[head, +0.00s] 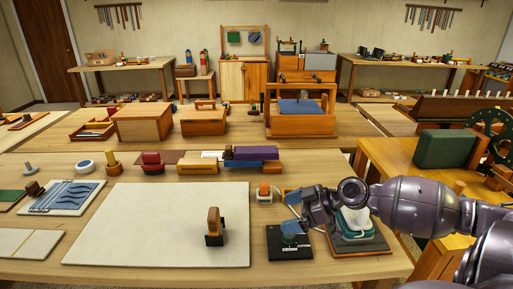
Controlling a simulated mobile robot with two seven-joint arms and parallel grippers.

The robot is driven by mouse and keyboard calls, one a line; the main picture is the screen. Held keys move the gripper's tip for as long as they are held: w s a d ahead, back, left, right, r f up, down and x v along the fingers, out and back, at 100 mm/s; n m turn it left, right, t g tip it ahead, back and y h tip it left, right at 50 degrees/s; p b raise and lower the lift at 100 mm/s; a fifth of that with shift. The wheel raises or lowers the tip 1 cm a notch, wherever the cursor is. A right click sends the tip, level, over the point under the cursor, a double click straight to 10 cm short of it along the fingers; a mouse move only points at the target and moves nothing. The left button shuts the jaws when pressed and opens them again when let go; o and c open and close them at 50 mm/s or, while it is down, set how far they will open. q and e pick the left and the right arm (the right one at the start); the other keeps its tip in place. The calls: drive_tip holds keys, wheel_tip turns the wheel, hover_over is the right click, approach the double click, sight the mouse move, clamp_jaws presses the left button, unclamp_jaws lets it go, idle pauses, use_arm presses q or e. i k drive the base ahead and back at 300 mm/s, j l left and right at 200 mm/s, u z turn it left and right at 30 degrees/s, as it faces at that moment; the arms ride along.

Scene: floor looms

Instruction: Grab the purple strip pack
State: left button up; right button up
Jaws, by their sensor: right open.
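A purple strip pack (255,152) lies at the back of the near table, right of centre. My left gripper is not in view.
A wide pale board (150,225) with an upright wooden handle piece (214,226) covers the table's middle. A small orange-and-white item (264,193) stands between pack and gripper. A teal and white item (355,223) sits under my right arm.

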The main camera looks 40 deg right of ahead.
sight(267, 152)
drive_tip(key=i+l, duration=0.3)
drive_tip(key=l, duration=0.15)
drive_tip(key=i+l, duration=0.35)
drive_tip(key=l, duration=0.15)
drive_tip(key=i+l, duration=0.3)
drive_tip(key=l, duration=0.15)
